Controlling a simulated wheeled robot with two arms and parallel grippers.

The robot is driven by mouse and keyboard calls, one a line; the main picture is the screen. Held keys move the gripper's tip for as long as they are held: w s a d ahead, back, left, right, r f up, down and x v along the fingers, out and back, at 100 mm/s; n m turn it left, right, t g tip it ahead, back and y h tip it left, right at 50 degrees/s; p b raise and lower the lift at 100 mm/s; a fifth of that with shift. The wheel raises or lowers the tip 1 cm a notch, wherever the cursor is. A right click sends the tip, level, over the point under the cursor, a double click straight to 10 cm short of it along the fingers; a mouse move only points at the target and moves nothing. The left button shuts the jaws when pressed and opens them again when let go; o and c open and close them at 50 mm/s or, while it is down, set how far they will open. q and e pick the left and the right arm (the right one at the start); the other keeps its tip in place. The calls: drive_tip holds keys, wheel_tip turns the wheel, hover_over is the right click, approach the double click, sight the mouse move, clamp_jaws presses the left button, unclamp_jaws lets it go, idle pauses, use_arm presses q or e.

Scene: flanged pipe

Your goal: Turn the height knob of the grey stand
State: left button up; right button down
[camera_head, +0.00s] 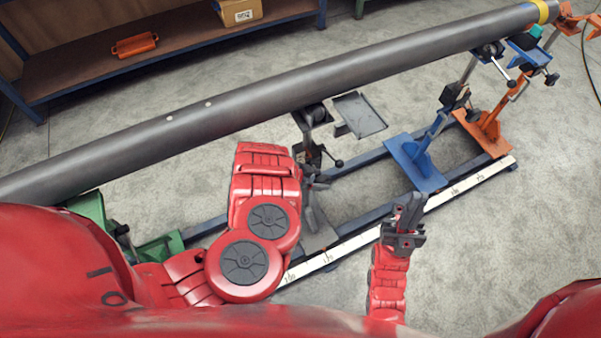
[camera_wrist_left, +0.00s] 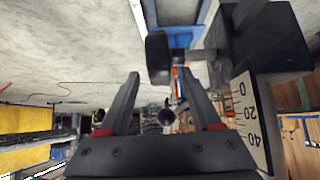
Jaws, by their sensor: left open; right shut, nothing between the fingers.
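The grey stand (camera_head: 318,238) stands under the long pipe, partly hidden behind my left arm. A small black knob (camera_head: 339,163) sticks out to the right of its post. My left gripper (camera_head: 318,180) is at the post, just below this knob and partly hidden by my arm. In the left wrist view, its two fingers are open (camera_wrist_left: 158,76). A black knob (camera_wrist_left: 158,58) on a short shaft from a dark block appears near the fingertips, apparently ungripped; contact is unclear. My right gripper (camera_head: 408,212) is shut and empty, right of the stand near the white ruler strip.
The grey pipe (camera_head: 270,97) runs diagonally above the stands. A blue stand (camera_head: 417,160) and an orange stand (camera_head: 487,125) are to the right, and a green stand (camera_head: 160,247) is at left. A ruler strip (camera_head: 440,197) lines the rail. Floor at right is clear.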

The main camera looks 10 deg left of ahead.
use_arm(q)
drive_tip(key=p+v, duration=0.5)
drive_tip(key=v, duration=0.5)
drive_tip(key=shift+s+a+r, duration=0.1)
drive_tip(key=shift+a, duration=0.05)
